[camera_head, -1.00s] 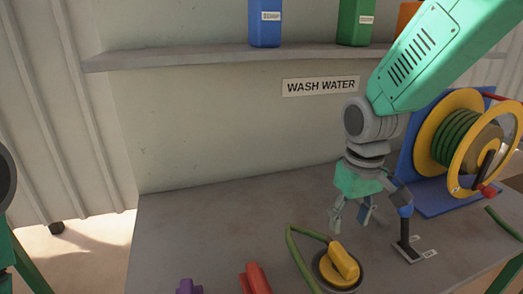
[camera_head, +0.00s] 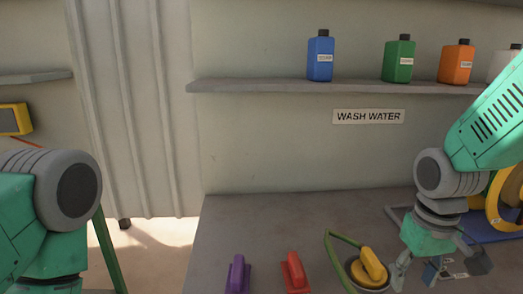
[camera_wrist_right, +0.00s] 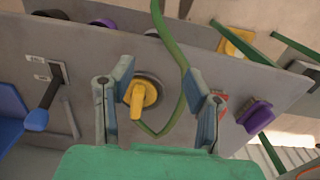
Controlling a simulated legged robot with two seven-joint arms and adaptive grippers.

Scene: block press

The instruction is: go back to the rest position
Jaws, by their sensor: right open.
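My right gripper (camera_head: 413,276) is open and empty, its fingers pointing down over the bench, to the right of the yellow valve knob (camera_head: 372,266) in the head view. In the right wrist view my right gripper (camera_wrist_right: 158,72) has its fingers spread wide, with the yellow knob (camera_wrist_right: 138,100) on its round grey base in the gap below; the fingers look apart from it. My left arm enters at the left edge of the head view, but its gripper is out of frame.
Several bottles stand on the shelf (camera_head: 270,86).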

